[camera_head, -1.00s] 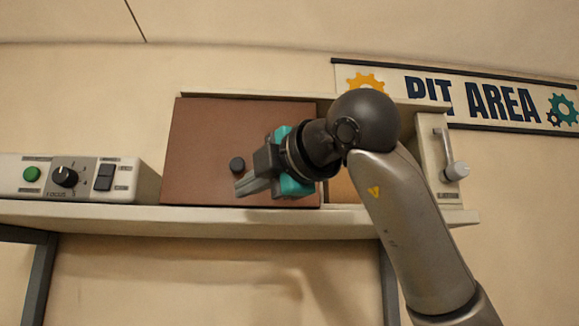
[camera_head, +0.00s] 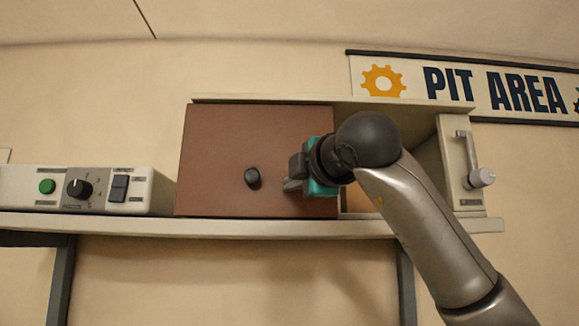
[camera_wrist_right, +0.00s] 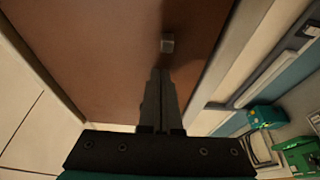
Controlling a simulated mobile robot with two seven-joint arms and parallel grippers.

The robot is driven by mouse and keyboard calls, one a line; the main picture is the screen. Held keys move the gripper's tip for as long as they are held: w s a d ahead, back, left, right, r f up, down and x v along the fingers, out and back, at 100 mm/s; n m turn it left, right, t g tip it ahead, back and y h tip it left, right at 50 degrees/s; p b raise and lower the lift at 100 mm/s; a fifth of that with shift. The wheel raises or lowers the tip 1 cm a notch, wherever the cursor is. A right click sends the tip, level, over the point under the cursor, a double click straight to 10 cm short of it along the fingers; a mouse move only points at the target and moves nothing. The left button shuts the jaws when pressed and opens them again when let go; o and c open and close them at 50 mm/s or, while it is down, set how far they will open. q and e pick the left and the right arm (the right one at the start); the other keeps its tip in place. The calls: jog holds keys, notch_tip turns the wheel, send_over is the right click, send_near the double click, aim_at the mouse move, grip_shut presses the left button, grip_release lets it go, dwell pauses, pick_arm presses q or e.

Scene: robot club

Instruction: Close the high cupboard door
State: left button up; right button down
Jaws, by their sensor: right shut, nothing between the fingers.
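The high cupboard (camera_head: 452,150) sits on a wall shelf, and its brown door (camera_head: 215,150) with a dark round knob (camera_head: 252,177) covers the left part of its front. To the right of the door the cupboard interior shows open. My right gripper (camera_head: 288,185) is shut and empty, its fingers in front of the door, just right of the knob. In the right wrist view the closed fingers (camera_wrist_right: 158,75) point along the brown door (camera_wrist_right: 110,50) towards the knob (camera_wrist_right: 167,43). I cannot tell whether they touch the door. My left gripper is not in view.
A control box (camera_head: 90,188) with a green button and a dial stands left of the cupboard on the shelf (camera_head: 270,227). A handle (camera_head: 480,177) is on the cupboard's right side. A PIT AREA sign (camera_head: 480,88) hangs above right. Green items (camera_wrist_right: 295,155) show low in the wrist view.

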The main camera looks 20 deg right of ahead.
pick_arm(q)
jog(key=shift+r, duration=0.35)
pick_arm(e)
jog(key=shift+s+d, duration=0.2)
jog(key=shift+d, duration=0.3)
jog(key=shift+s+d, duration=0.2)
jog(key=shift+d, duration=0.3)
jog(key=shift+d, duration=0.1)
